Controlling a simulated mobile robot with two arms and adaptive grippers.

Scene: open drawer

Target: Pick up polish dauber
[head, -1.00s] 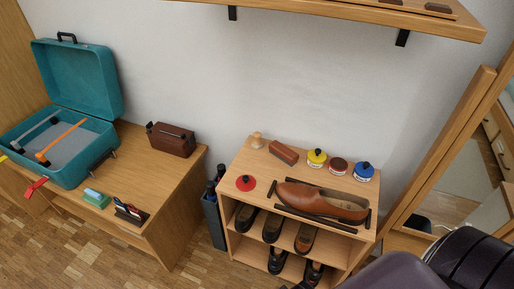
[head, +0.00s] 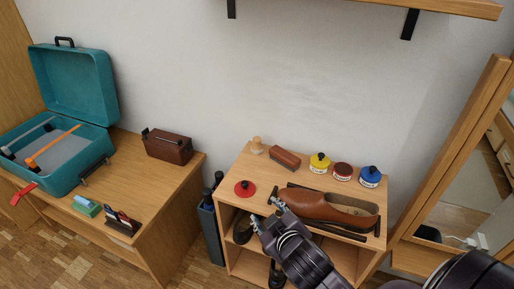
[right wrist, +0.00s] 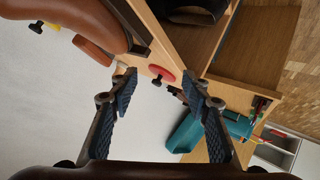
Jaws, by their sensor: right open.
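The polish dauber, a small pale wooden piece with a rounded top, looks to be the item (head: 256,146) at the back left of the shoe cabinet's top (head: 226,180) in the head view. In the right wrist view a pale piece (right wrist: 121,67), likely the dauber, shows partly hidden behind a fingertip. My right gripper (head: 264,212) is open and empty at the cabinet's front edge, in front of the red disc and apart from the dauber. In the right wrist view its fingers (right wrist: 156,82) are spread. My left gripper is out of view.
A wall shelf (head: 440,8) hangs above; a mirror (head: 465,185) stands right.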

